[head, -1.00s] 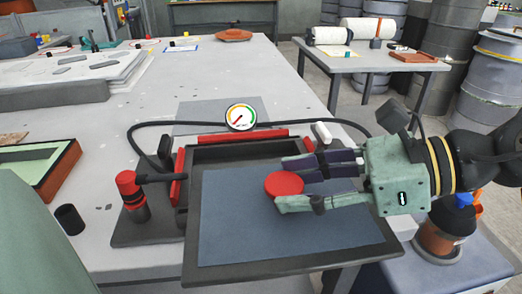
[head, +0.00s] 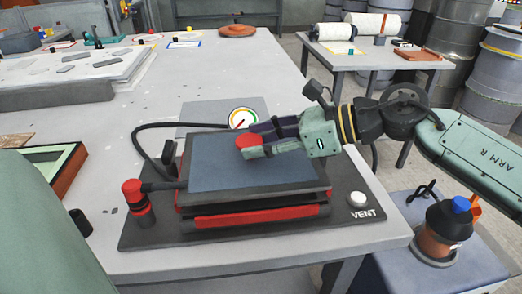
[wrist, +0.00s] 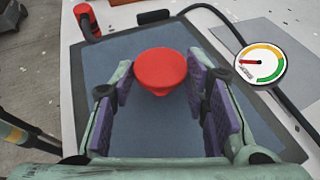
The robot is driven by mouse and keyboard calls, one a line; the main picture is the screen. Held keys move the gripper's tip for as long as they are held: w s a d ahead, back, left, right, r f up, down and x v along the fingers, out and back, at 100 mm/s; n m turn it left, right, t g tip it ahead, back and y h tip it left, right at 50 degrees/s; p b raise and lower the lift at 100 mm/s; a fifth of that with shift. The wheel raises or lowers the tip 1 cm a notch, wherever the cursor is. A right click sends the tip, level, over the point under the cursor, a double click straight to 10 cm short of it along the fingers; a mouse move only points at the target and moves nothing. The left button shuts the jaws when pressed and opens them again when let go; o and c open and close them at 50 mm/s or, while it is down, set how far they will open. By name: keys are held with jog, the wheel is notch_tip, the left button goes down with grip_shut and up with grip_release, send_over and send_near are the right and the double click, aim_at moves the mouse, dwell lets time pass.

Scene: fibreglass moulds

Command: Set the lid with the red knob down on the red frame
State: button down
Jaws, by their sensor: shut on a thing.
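The lid (head: 215,165) is a flat dark-rimmed panel with a blue-grey top and a round red knob (head: 249,142). My gripper (head: 262,143) is shut on the knob, coming from the right. In the wrist view the knob (wrist: 160,70) sits between the fingertips, above the lid's face (wrist: 150,130). The lid lies over the red frame (head: 250,216) and looks roughly level. The frame's front red bar shows below the lid's front edge; the rest is mostly hidden. I cannot tell whether the lid touches the frame.
A dark base plate (head: 150,237) carries a red-capped cylinder (head: 138,203) at left and a white VENT button (head: 357,199) at right. A round gauge (head: 243,118) and a black hose (head: 150,133) are behind. A black cup (head: 80,222) stands left.

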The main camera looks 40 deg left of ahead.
jog(key=shift+w+a+f+p, duration=0.15)
jog(key=shift+f+p, duration=0.25)
jog(key=shift+f, duration=1.35)
jog(key=c, duration=0.9)
grip_release()
notch_tip(320, 180, up, 5)
jog(key=b, duration=0.2)
send_over(320, 166)
jog(key=shift+f, duration=0.2)
